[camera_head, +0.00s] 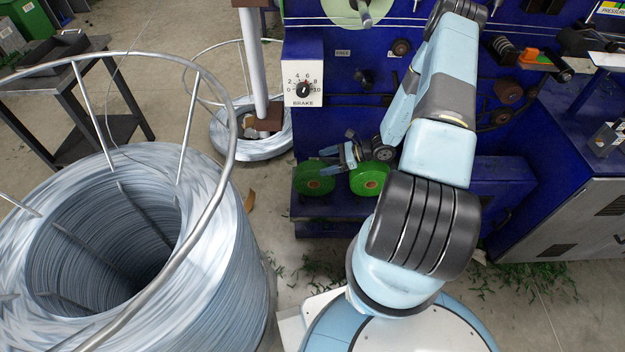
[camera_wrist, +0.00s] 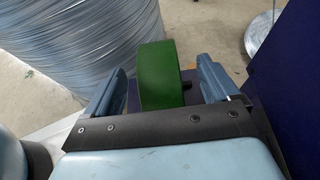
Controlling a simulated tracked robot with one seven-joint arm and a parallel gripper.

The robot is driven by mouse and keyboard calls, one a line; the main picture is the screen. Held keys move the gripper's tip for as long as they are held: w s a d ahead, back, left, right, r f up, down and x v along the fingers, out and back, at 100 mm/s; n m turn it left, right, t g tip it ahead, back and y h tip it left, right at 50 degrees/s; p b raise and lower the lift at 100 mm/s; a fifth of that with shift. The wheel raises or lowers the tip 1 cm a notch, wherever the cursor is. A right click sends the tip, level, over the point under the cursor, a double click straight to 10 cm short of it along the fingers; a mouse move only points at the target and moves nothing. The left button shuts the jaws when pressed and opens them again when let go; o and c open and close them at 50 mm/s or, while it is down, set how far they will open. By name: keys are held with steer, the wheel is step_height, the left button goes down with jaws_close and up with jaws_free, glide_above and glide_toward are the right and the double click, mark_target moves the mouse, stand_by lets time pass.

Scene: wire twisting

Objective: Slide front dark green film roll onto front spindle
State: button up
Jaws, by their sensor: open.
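Two dark green film rolls sit side by side at the low blue ledge of the machine in the head view, a left roll (camera_head: 314,178) and a right roll (camera_head: 368,179). My gripper (camera_head: 340,153) is above them and points left. In the wrist view a green roll (camera_wrist: 162,75) shows edge-on between my two spread fingers, with a gap on both sides. A small dark stub (camera_wrist: 188,83) shows at that roll's right side; I cannot tell whether it is a spindle. The front spindle is not clearly visible.
A large wire coil (camera_head: 200,270) with a metal guard ring fills the left side. The blue machine panel (camera_head: 330,80) with a brake dial (camera_head: 303,88) stands behind my gripper. Green scraps (camera_head: 320,270) lie on the floor. A dark table (camera_head: 75,95) is at the far left.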

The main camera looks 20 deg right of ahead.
mark_target(319, 165)
steer(key=shift+f+x, duration=0.15)
steer(key=shift+x, duration=1.25)
steer(key=shift+f+x, duration=0.2)
steer(key=shift+x, duration=1.15)
steer(key=shift+s+d, duration=0.1)
steer(key=shift+s, duration=0.05)
jaws_close()
